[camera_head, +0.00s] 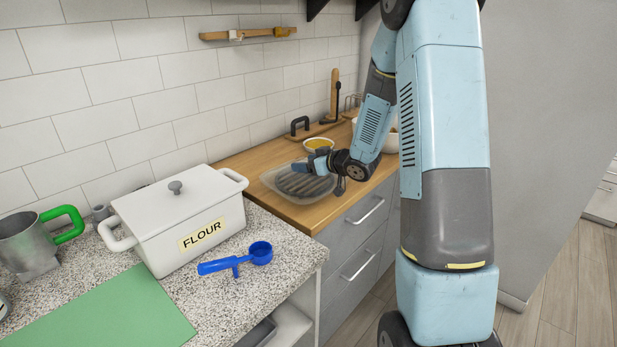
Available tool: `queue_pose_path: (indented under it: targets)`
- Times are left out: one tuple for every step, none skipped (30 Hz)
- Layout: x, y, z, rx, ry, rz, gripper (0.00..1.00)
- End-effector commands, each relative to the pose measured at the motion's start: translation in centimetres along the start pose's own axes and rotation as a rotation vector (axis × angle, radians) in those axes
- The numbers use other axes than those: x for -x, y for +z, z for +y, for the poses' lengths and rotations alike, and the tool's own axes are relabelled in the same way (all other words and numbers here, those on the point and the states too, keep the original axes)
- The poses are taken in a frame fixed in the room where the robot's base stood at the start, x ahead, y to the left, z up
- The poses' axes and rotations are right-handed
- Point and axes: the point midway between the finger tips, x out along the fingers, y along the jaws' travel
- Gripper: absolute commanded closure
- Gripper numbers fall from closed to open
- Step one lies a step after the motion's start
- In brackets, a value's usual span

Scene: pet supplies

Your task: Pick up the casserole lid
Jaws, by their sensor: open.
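A white rectangular casserole (205,238) with a "FLOUR" label and a loop handle at each end stands on the speckled counter at the left. Its flat white lid (150,208) with a grey knob sits on top. My gripper (312,166) is open, well to the right of and beyond the lid. It is over or close to a clear dish (268,180) holding dark ridged contents on the wooden counter. I cannot tell whether it touches the dish. The fingertips are small in this view, and nothing shows clearly between them.
A blue scoop (235,260) lies in front of the casserole. A metal cup with green handle (28,245) stands left, beside a green mat (105,315). Bowls (318,145) sit behind my gripper. A wall rail (247,34) hangs above. The air above the casserole is clear.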

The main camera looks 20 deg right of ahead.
Motion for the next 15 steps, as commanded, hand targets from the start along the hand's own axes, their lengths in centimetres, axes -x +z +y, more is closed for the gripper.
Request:
queue_pose_path:
  targets:
    - [-0.76, 0.0, 0.01, 0.0, -0.001, 0.0, 0.29]
    - [-1.07, 0.01, 0.0, 0.0, -0.001, 0.0, 0.29]
    - [-1.37, 0.0, -0.01, 0.0, -0.001, 0.0, 0.29]
    - [-1.52, -0.01, -0.01, 0.0, -0.001, 0.0, 0.29]
    - [-1.6, -0.02, 0.01, 0.0, 0.0, 0.001, 0.29]
    - [-1.64, -0.04, 0.04, 0.001, 0.001, 0.001, 0.29]
    - [-1.63, -0.04, 0.05, 0.0, 0.001, 0.001, 0.29]
    - [-1.61, -0.04, 0.06, 0.0, 0.001, 0.001, 0.29]
    - [-1.6, -0.04, 0.06, 0.0, 0.001, 0.001, 0.29]
    - [-1.6, -0.04, 0.06, 0.0, 0.001, 0.001, 0.29]
    - [-1.59, -0.04, 0.06, 0.0, 0.001, 0.001, 0.3]
    - [-1.59, -0.04, 0.07, 0.0, 0.001, 0.001, 0.34]
    - [-1.58, -0.03, 0.07, 0.0, 0.001, 0.001, 0.37]
    - [-1.58, -0.03, 0.07, 0.0, 0.001, 0.001, 0.39]
    - [-1.57, -0.03, 0.07, 0.0, 0.001, 0.001, 0.43]
